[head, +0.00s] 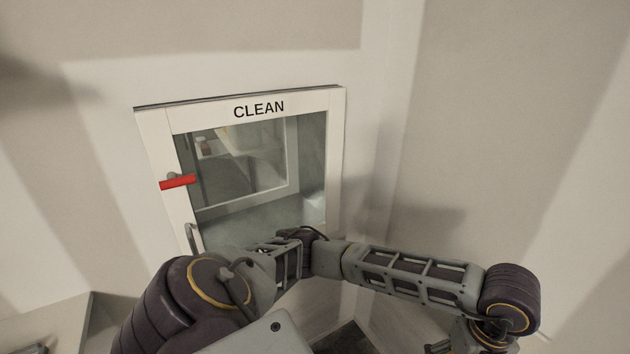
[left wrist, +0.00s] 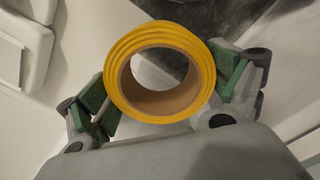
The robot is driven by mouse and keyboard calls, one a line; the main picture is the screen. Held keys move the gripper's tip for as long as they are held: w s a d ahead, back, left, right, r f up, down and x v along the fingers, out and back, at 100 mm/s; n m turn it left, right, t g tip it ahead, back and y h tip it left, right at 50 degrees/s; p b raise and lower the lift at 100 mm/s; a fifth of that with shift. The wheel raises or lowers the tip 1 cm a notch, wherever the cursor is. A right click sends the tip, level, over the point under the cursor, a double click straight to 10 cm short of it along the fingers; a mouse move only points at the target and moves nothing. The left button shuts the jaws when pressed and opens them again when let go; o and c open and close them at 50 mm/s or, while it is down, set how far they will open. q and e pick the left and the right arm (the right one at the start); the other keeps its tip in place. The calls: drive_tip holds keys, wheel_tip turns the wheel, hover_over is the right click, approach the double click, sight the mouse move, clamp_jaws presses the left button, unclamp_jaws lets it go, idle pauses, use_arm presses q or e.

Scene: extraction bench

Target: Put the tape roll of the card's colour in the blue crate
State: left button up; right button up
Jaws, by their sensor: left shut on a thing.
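A yellow tape roll (left wrist: 206,62) with a brown cardboard core is in the left wrist view. My left gripper (left wrist: 164,86) is shut on it, with green-padded fingers against its left and right sides. The roll's open hole faces the camera. In the head view, an arm of mine crosses the lower part, and I cannot make out the roll there. The card and the blue crate show in neither view. My right gripper is not in view.
A white-framed glass hatch marked CLEAN (head: 259,109) is in the wall ahead, with a red handle (head: 177,182) at its left. It looks closed. A pale counter (head: 60,326) stands at lower left. Bare wall (head: 500,110) is at right.

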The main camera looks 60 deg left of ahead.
use_arm(q)
drive_tip(key=shift+w+a+f+m, duration=0.1)
drive_tip(key=shift+w+f+m, duration=0.7)
drive_tip(key=shift+m, duration=0.95)
drive_tip(key=shift+w+a+f+m, duration=0.1)
drive_tip(key=shift+w+f+m, duration=0.7)
drive_tip(key=shift+m, duration=0.9)
drive_tip(key=shift+w+a+f+m, duration=0.1)
drive_tip(key=shift+w+f+m, duration=0.7)
drive_tip(key=shift+m, duration=0.95)
drive_tip(key=w+a+f, duration=0.4)
drive_tip(key=a+f, duration=0.1)
drive_tip(key=a, duration=0.5)
drive_tip(key=shift+a+f, duration=0.35)
drive_tip(key=shift+a+r, duration=0.1)
drive_tip(key=shift+a, duration=0.2)
drive_tip(key=shift+a, duration=0.2)
